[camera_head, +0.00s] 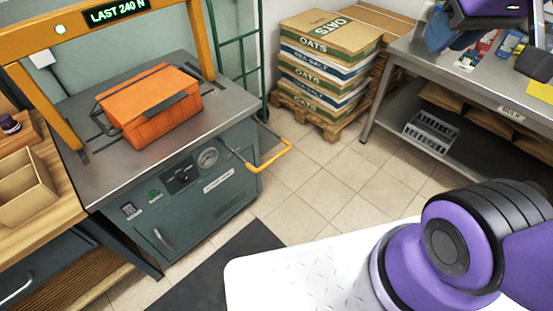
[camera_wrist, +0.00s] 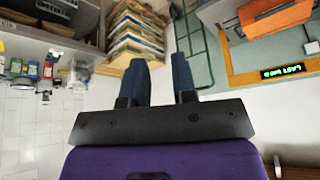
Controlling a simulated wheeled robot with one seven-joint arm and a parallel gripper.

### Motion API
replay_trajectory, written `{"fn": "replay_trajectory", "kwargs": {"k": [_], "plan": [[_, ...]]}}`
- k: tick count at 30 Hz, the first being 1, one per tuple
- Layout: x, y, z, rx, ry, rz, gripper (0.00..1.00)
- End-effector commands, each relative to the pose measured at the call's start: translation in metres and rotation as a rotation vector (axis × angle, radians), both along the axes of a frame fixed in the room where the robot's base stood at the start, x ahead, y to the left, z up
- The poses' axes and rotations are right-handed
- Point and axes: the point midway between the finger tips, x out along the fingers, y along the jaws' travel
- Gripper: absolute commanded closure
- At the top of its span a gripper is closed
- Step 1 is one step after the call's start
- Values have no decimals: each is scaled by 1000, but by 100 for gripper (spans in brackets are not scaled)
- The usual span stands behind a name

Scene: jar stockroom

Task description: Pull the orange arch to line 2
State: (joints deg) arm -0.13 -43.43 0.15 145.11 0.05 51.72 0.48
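The orange arch (camera_head: 35,40) stands over a steel-topped bench (camera_head: 226,98), with posts at both sides and a display reading "LAST 240 N" on its crossbeam. An orange case (camera_head: 150,105) with dark handles sits on the bench between the posts. Dark slots show near the left post; I cannot make out a line marked 2. My gripper (camera_wrist: 158,65) has its two dark blue fingers apart with nothing between them. In the wrist view the arch (camera_wrist: 250,78) appears upside down at right, clear of the fingers. In the head view my wrist is at the top right, far from the arch.
A yellow handle (camera_head: 270,160) juts from the bench's front right. Sacks (camera_head: 325,65) are stacked on a pallet (camera_head: 310,118) behind. A steel table (camera_head: 470,85) with small items stands at right. Tiled floor lies open in the middle.

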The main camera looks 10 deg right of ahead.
Motion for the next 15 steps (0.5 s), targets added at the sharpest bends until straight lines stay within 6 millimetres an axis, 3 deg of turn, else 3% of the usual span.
{"fn": "replay_trajectory", "kwargs": {"k": [1,2,5,15], "plan": [[5,0,-1,-1,1,-4,63],[9,0,-2,-2,-3,-8,56],[32,-1,-6,-4,-18,-26,56],[140,1,-40,9,-115,-92,56]]}}
